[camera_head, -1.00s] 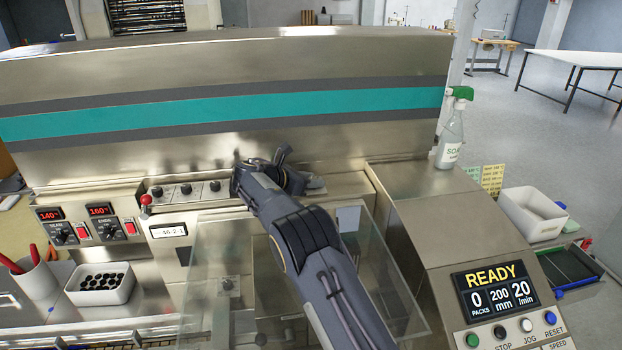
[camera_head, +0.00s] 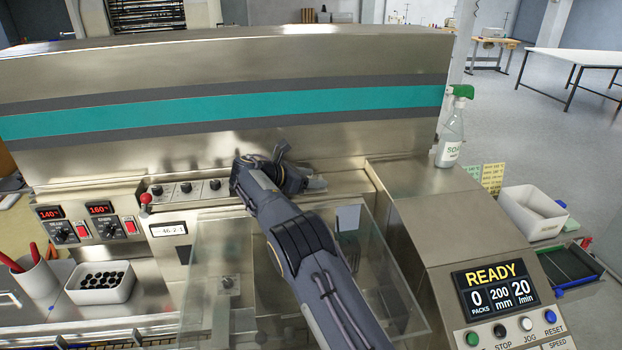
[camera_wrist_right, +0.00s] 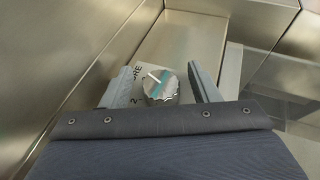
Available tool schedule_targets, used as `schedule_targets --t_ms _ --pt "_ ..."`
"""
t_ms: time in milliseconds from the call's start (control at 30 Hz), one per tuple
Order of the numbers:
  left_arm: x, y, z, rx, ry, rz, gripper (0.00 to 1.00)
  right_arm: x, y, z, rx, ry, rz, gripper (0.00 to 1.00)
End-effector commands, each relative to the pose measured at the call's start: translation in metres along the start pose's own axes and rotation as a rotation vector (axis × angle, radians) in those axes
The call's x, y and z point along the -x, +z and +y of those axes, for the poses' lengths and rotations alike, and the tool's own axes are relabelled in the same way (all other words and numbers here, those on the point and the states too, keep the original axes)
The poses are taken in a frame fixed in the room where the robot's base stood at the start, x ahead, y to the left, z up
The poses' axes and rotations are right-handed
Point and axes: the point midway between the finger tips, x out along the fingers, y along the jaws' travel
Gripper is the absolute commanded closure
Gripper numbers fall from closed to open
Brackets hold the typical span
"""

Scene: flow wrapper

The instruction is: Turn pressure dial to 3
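The pressure dial (camera_wrist_right: 160,84) is a round silver knob with a ridged edge and a pale pointer line in the right wrist view. It sits on a metal panel, and the partly covered label beside it ends in "URE". The pointer slants toward the upper left; most of the scale is hidden. My right gripper (camera_wrist_right: 163,84) is open, with one finger on each side of the dial and a visible gap to each. In the head view my right gripper (camera_head: 317,183) is at the ledge below the teal stripe, and the dial is hidden there. My left gripper is not in view.
Several small black knobs (camera_head: 186,188) line the ledge to the left. A clear guard (camera_head: 215,260) stands below my right arm. A READY display panel (camera_head: 495,288) and a soap spray bottle (camera_head: 451,135) are on the right. A tall steel housing (camera_head: 230,60) rises behind.

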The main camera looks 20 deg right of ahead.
Motion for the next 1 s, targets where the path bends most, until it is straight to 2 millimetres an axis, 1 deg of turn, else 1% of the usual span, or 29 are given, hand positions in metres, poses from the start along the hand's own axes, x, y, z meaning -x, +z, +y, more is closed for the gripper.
schedule_targets --t_ms 267,367,500,667,867,900,1000 --pt "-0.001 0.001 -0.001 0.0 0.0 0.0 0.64 0.001 0.002 0.0 -0.001 0.0 0.001 0.45" --pt "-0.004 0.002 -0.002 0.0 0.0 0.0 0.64 0.004 0.009 0.0 -0.002 0.001 0.0 0.45" --pt "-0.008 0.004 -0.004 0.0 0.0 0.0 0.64 0.012 0.028 0.001 -0.005 0.002 0.0 0.45" --pt "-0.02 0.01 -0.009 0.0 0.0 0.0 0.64 0.031 0.043 -0.017 -0.002 0.002 0.001 0.45" --pt "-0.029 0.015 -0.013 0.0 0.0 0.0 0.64 0.059 0.069 -0.04 -0.002 0.003 0.001 0.45" --pt "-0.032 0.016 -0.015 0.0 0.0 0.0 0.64 0.064 0.072 -0.046 -0.002 0.003 0.002 0.45" --pt "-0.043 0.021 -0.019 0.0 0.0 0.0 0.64 0.079 0.074 -0.065 -0.001 0.004 0.003 0.45"
